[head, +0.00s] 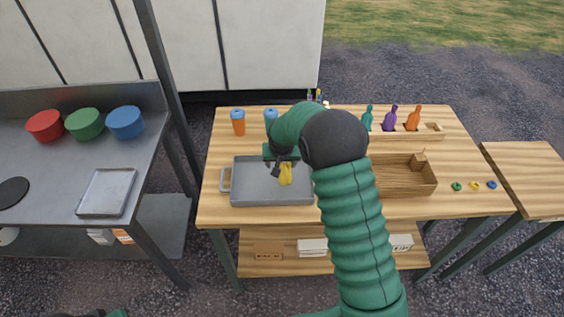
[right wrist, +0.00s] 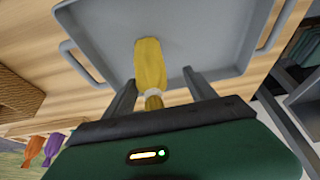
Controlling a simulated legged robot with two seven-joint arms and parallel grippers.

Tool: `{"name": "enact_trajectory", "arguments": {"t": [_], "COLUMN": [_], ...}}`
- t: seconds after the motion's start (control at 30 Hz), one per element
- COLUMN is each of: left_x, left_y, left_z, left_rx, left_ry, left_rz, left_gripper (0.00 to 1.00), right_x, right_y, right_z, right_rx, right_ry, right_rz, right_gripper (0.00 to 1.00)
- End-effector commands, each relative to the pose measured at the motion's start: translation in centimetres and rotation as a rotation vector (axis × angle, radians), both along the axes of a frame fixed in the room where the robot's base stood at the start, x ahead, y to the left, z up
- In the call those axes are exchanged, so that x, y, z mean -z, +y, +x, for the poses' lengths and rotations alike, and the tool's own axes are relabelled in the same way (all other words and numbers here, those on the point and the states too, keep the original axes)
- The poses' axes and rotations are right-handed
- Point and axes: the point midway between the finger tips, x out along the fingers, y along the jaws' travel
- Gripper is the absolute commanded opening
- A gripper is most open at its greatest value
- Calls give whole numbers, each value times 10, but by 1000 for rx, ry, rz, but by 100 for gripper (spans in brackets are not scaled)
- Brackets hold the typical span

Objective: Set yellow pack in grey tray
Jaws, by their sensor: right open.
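The yellow pack (head: 286,174) is a small tied bag. In the head view it shows against the floor of the grey tray (head: 240,192), inside the rim, just below my right gripper (head: 280,171). In the right wrist view the yellow pack (right wrist: 150,62) has its narrow tied neck between the fingers of my right gripper (right wrist: 158,88). The fingers are apart, with a gap on both sides of the neck. The grey tray (right wrist: 205,45) fills the top of that view. My right arm hides part of the tray's right side.
A wooden rack holds teal, purple (head: 390,118) and orange packs (head: 413,119) at the back. A wooden basket (head: 408,178) stands right of the tray. Orange (head: 238,123) and blue cups (head: 271,116) stand behind it. A metal counter (head: 60,165) with bowls is at left.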

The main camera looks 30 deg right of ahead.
Motion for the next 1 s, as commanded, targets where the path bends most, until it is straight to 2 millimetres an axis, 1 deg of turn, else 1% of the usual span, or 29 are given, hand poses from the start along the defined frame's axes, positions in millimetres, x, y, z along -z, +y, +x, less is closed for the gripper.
{"name": "enact_trajectory", "arguments": {"t": [0.07, 0.17, 0.27, 0.5, 0.6, 0.7, 0.77, 0.83, 0.87, 0.9, 0.97, 1.0], "left_x": [0, 1, 2, 6, 7, 7, 7, 7, 7, 7, 7, 7], "left_y": [0, 0, 0, 0, 0, 0, 0, 0, 0, 0, 0, 0], "left_z": [0, 0, 0, 0, 0, 0, 0, 0, 0, 0, 0, 0], "left_rx": [0, 0, 0, 1, 1, 0, 0, 0, 0, 0, 0, 0], "left_ry": [0, 0, 0, 0, 0, 0, 0, 0, 0, 0, 0, 0], "left_rz": [0, 0, 0, 0, 0, 0, 0, 0, 0, 0, 0, 0], "left_gripper": [38, 38, 38, 38, 38, 38, 38, 38, 38, 38, 38, 38], "right_x": [0, -6, -21, -80, -98, -107, -107, -99, -94, -85, -73, -64], "right_y": [-3, -4, -1, 14, 20, 23, 31, 55, 70, 91, 120, 137], "right_z": [-1, -2, -8, -28, -34, -38, -45, -66, -79, -102, -139, -164], "right_rx": [2, 2, 3, 2, 1, 0, -21, -90, -133, -200, -302, -366], "right_ry": [0, -2, -5, -6, -4, -1, 7, 30, 42, 62, 90, 107], "right_rz": [2, 2, 4, 1, 1, 0, 6, 17, 24, 31, 40, 43], "right_gripper": [65, 65, 65, 65, 65, 65, 65, 65, 65, 65, 65, 65]}}
